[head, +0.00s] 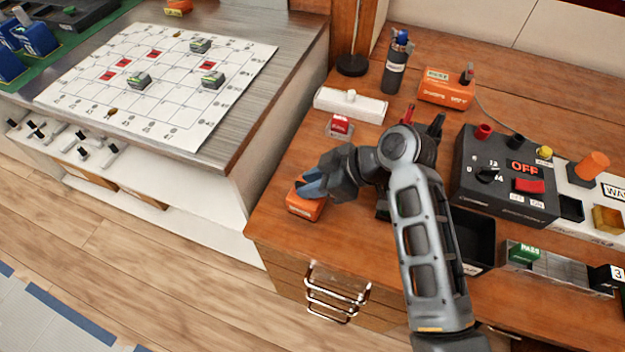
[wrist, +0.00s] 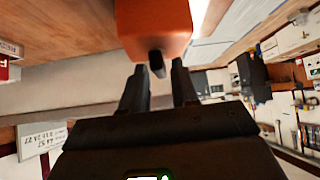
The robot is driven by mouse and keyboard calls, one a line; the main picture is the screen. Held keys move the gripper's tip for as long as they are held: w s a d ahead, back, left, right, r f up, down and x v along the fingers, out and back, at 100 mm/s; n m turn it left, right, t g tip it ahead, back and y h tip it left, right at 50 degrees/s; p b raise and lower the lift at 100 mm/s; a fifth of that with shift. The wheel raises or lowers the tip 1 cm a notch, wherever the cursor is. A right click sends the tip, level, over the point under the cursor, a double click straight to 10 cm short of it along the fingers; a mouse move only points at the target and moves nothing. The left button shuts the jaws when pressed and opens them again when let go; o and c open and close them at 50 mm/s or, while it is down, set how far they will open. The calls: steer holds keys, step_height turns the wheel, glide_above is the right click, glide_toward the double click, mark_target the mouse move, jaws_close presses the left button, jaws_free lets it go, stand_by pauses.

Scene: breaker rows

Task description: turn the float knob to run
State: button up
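A small orange box (head: 304,208) stands near the front left edge of the wooden bench. In the wrist view its orange body (wrist: 153,25) fills the top centre, with a small dark knob (wrist: 156,64) sticking out toward me. I cannot read any float or run marking on it, nor the knob's setting. My gripper (head: 309,188) is at this box. In the wrist view my gripper (wrist: 158,72) is open, with one finger on each side of the knob and gaps showing. The head view hides the knob behind my fingers.
A second orange box (head: 447,88) with a cable stands at the back. A black power unit (head: 505,176) reading OFF is to the right. A red-topped clear block (head: 340,126) and a white strip (head: 350,104) lie behind my gripper. A gridded sheet (head: 160,80) covers the left table.

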jaws_close()
steer(key=shift+s, duration=0.1)
steer(key=shift+f+m+t, duration=0.1)
steer(key=shift+m+t, duration=0.2)
steer(key=shift+m, duration=0.3)
steer(key=shift+o, duration=1.2)
jaws_free()
steer(key=v, duration=0.7)
steer(key=shift+d+r, duration=0.2)
steer(key=shift+r, duration=0.15)
steer(key=shift+s, duration=0.2)
